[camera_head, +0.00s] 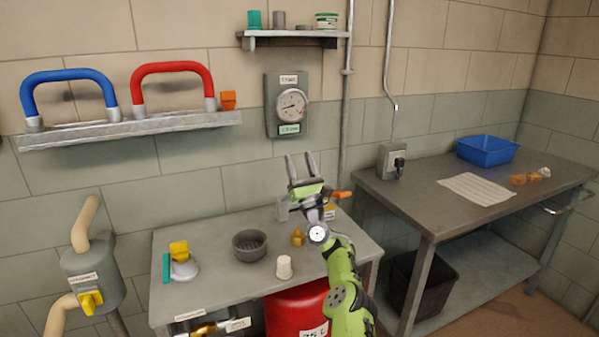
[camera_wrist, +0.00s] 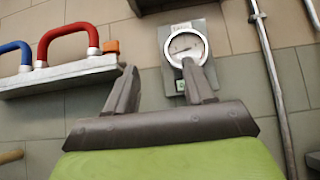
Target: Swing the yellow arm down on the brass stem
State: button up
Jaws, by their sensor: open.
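A yellow lever with brass-coloured parts (camera_head: 204,329) shows low under the front edge of the grey table, partly cut off by the bottom of the head view. Its exact angle is hard to tell. Another yellow handle (camera_head: 91,302) is on the labelled grey cylinder fitting at the far left. My gripper (camera_head: 300,156) is raised above the back of the table, near the wall and well up and right of both.
The grey table (camera_head: 215,240) holds a dark bowl (camera_head: 250,246), a white cup (camera_head: 285,267) and a yellow-topped piece (camera_head: 181,257). A red tank (camera_head: 298,312) stands underneath. A gauge (camera_head: 290,104) and a ledge with blue and red handles (camera_head: 130,127) are on the wall.

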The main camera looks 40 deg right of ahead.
jog(key=s+r+b+v, duration=0.2)
jog(key=b+v, duration=0.2)
jog(key=v, duration=1.3)
jog(key=shift+s+a, duration=0.4)
jog(key=shift+s, duration=0.1)
dwell(0.5)
jog(key=shift+a, duration=0.1)
dwell(0.6)
